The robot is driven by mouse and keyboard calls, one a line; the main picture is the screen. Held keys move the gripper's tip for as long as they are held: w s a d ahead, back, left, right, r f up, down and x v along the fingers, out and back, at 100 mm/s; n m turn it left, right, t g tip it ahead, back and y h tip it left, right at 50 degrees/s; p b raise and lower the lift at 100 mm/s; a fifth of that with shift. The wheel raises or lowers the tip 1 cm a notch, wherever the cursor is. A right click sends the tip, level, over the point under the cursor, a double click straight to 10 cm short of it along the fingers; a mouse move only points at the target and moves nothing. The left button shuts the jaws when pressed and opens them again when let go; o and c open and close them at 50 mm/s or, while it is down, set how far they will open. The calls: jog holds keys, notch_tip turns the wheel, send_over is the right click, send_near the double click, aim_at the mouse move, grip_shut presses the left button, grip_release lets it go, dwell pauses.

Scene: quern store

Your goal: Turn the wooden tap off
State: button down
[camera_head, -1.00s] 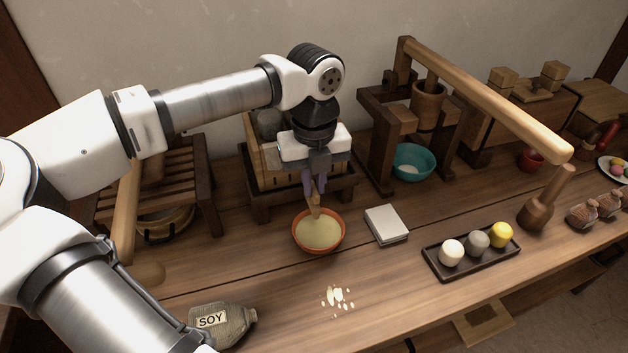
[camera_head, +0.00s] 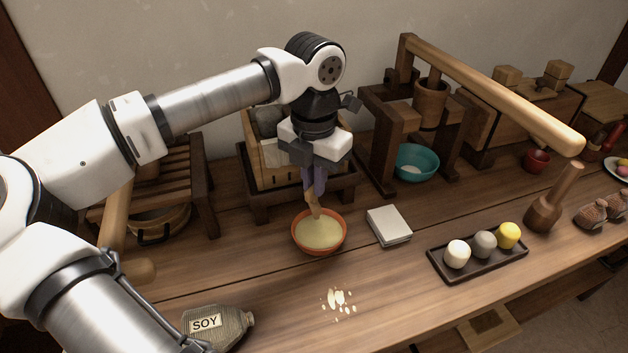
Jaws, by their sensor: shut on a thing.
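My gripper (camera_head: 314,190) points down in front of a wooden box press on a dark stand (camera_head: 262,205). Its fingers are shut on the wooden tap (camera_head: 313,203), which is mostly hidden between and behind them. The tap's lower wooden part shows just below the fingertips, over the rim of an orange bowl (camera_head: 297,240). The bowl holds a pale yellowish liquid (camera_head: 320,233). I cannot make out a stream from the tap. The box (camera_head: 272,163) with a grey stone on top is partly hidden behind my wrist.
A white block (camera_head: 389,226) lies right of the bowl. Pale crumbs (camera_head: 338,299) and a soy bottle (camera_head: 215,326) are in front. A teal bowl (camera_head: 417,162) stands under a lever press with a long beam (camera_head: 490,90).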

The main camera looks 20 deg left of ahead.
jog(key=m, duration=0.3)
jog(key=shift+m, duration=0.3)
jog(key=shift+m+b, duration=0.5)
jog(key=shift+m, duration=1.3)
jog(key=c, duration=1.5)
grip_release()
notch_tip(320, 180, up, 14)
jog(key=shift+f+p, duration=0.1)
jog(key=shift+p, duration=0.55)
